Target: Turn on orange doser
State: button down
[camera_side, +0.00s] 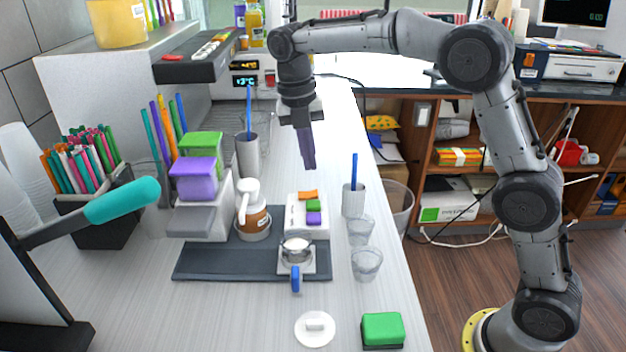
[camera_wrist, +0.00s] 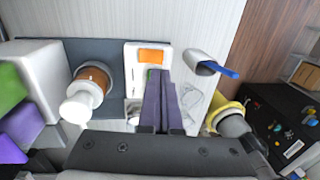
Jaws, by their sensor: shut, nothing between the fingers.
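A white switch box (camera_side: 307,230) stands at the back of the dark mat and carries an orange switch (camera_side: 307,195), a green switch (camera_side: 313,206) and a purple switch (camera_side: 314,218). In the wrist view the orange switch (camera_wrist: 152,56) shows clear, just beyond my fingertips. The green switch (camera_wrist: 151,74) is partly covered by my fingers, and the purple one is hidden. My gripper (camera_side: 309,167) points down with purple fingers closed together and empty. It is above the switch box, apart from it in the side view. The wrist view shows the same fingers (camera_wrist: 160,74).
A metal portafilter (camera_side: 296,250) is in front. Green and purple blocks (camera_side: 195,178) are farther left.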

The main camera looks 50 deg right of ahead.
aim_at(308, 194)
jog(key=f, duration=0.5)
jog(key=shift+s+d+f, duration=0.3)
jog(key=shift+f, duration=0.05)
jog(key=shift+s+d+f+t+y, duration=0.15)
jog(key=shift+f+t+y, duration=0.1)
jog(key=shift+t+y, duration=0.05)
jog(key=shift+f, duration=0.2)
jog(key=shift+w+a, duration=0.6)
jog(key=shift+a, duration=0.05)
jog(key=shift+r, duration=0.25)
